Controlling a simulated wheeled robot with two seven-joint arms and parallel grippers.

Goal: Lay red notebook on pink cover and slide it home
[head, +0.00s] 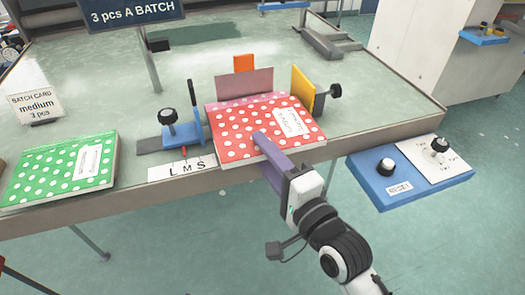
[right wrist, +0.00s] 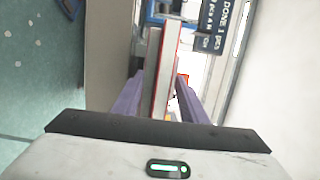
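The red notebook (head: 262,128) with white dots and a white label lies flat near the table's front edge. A pink dotted strip, the pink cover (head: 240,101), shows behind its far edge; the rest of the cover is hidden beneath it. My right gripper (head: 262,142) is at the notebook's front edge, one finger on top. In the right wrist view the notebook (right wrist: 163,75) stands edge-on between the two purple fingers (right wrist: 160,92), which look closed on it. Whether they also pinch the cover is hidden. My left gripper is not in view.
A mauve upright panel (head: 244,83) stands behind the notebook, an orange block behind it. A yellow plate with a black knob (head: 303,90) is on the right, a blue clamp (head: 182,133) on the left. A green dotted notebook (head: 62,170) lies at far left; a reset panel (head: 410,172) is at right.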

